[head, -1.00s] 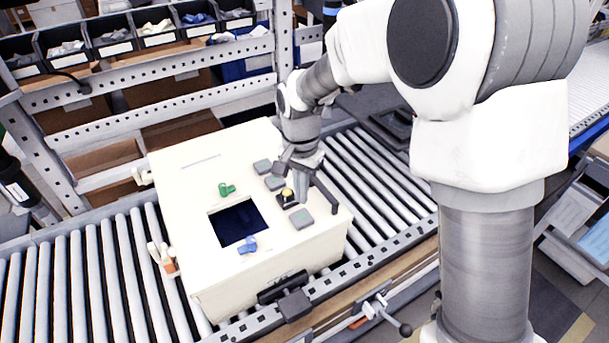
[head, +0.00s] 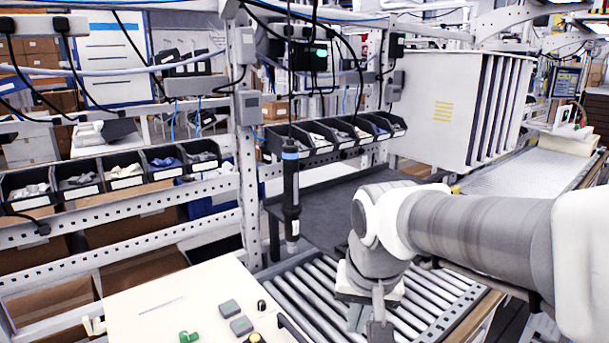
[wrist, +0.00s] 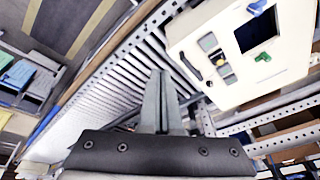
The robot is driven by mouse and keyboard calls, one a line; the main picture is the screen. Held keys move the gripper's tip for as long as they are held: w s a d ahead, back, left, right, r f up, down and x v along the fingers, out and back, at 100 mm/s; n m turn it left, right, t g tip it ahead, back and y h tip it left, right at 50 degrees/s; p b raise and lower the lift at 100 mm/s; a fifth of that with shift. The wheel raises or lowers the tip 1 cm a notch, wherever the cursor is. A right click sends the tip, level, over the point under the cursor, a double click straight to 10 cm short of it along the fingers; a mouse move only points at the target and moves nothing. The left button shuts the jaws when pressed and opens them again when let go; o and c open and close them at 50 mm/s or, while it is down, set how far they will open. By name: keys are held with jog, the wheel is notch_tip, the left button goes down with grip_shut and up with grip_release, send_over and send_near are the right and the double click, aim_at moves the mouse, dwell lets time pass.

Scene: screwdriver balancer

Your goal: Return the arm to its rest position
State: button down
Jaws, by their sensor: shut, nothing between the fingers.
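My gripper (head: 378,312) is at the lower middle right of the head view, above the roller conveyor (head: 312,300). Its fingers point down and are together. In the wrist view my gripper (wrist: 164,85) shows its two fingers closed with nothing between them. It is apart from the cream control box (head: 150,300), which stands to its left in the head view. The box also shows at the upper right of the wrist view (wrist: 285,75), with its dark window and several grey buttons.
A black screwdriver (head: 290,195) hangs upright from a cable, left of my arm. Part bins (head: 125,175) line the rack behind the box. A dark tabletop (head: 325,205) lies behind the rollers. A large white cabinet (head: 450,105) stands at the back right.

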jog(key=s+d+r+n+t, duration=0.1)
jog(key=s+d+r+t, duration=0.1)
jog(key=s+d, duration=0.4)
jog(key=shift+s+n, duration=0.4)
jog(key=shift+s, duration=1.45)
jog(key=shift+d, duration=0.1)
